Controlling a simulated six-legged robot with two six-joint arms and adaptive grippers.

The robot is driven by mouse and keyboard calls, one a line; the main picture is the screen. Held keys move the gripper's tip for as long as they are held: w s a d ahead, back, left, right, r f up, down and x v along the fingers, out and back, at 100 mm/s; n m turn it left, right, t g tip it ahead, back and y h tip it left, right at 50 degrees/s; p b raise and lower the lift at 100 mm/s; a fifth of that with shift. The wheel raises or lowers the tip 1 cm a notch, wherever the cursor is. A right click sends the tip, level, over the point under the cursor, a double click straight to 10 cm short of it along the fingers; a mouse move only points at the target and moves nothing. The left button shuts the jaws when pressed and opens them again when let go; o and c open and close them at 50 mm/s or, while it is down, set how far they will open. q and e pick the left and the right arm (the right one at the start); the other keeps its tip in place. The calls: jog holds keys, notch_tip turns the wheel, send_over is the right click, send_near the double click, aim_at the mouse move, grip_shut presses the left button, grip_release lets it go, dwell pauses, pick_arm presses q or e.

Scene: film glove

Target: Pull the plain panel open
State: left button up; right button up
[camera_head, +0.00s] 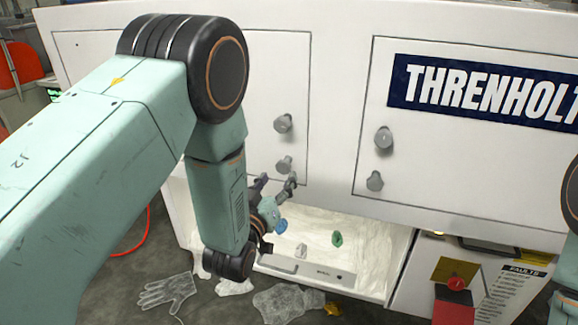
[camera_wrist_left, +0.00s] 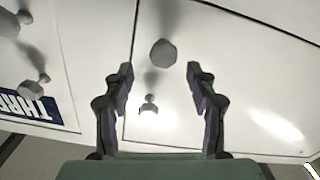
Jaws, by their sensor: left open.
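The plain panel (camera_head: 170,90) is the unlabelled white door at the left of the cabinet front, and it looks shut. It has an upper grey knob (camera_head: 283,123) and a lower grey knob (camera_head: 284,164). My left gripper (camera_head: 276,182) is open just below the lower knob. In the left wrist view, which looks turned over, the open left gripper (camera_wrist_left: 160,82) frames the lower knob (camera_wrist_left: 163,53) between and beyond its fingertips, with nothing held. The upper knob (camera_wrist_left: 148,104) shows smaller there. My left arm hides part of the panel. My right gripper is out of view.
The labelled panel (camera_head: 470,160) with two knobs and a blue sign (camera_head: 490,90) is to the right. Below is an open bay (camera_head: 370,255) with a green piece (camera_head: 337,239). A fault box (camera_head: 480,280) stands lower right.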

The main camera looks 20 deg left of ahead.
aim_at(282, 168)
pick_arm(q)
jog(key=w+b, duration=0.1)
jog(key=w, duration=0.4)
jog(key=shift+w+a+f+b, duration=0.1)
jog(key=shift+w+b, duration=0.2)
jog(key=shift+w, duration=0.35)
jog(key=shift+a, duration=0.15)
jog(key=shift+w, duration=0.1)
jog(key=shift+c, duration=0.8)
jog(key=c, duration=0.4)
grip_shut()
